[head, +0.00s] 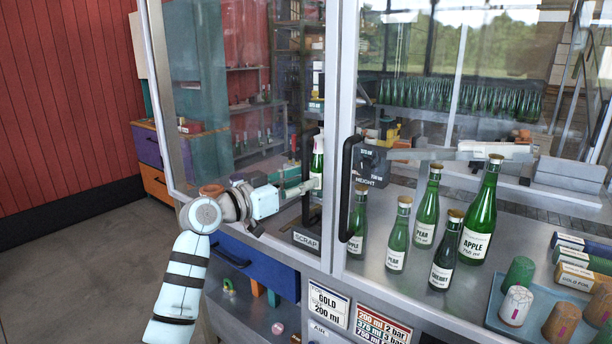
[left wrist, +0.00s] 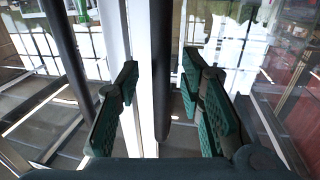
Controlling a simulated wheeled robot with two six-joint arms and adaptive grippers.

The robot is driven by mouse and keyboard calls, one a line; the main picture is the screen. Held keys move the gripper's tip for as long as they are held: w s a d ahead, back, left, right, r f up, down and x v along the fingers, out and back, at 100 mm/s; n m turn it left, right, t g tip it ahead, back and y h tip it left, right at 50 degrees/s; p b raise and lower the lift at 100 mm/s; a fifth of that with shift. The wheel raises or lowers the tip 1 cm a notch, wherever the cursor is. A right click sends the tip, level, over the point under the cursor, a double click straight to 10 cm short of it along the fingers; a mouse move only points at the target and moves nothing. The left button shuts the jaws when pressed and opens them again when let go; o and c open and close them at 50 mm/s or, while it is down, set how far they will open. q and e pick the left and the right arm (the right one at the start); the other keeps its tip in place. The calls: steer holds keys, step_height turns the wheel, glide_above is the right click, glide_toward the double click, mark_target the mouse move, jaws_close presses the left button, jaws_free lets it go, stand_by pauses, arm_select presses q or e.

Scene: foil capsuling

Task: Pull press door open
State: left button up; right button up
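The press door is the left glass door (head: 240,90) in a pale frame, and it looks closed. Its black vertical handle (head: 307,212) shows in the head view partly behind my left gripper (head: 305,182). In the left wrist view, my left gripper (left wrist: 158,78) is open, with a dark handle bar (left wrist: 162,60) standing between its green ridged fingers. A gap shows on both sides of the bar. The neighbouring right door has its own black handle (head: 346,190), and another dark bar (left wrist: 66,50) shows left of the fingers. My right gripper is not in view.
Several green bottles (head: 427,210) stand on the steel counter at the right, beside a blue tray (head: 492,310) of capsules. Grey floor (head: 90,250) is clear at the left.

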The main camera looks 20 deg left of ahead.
arm_select(q)
steer(key=shift+x, duration=0.85)
steer(key=shift+w, duration=0.15)
jaws_close()
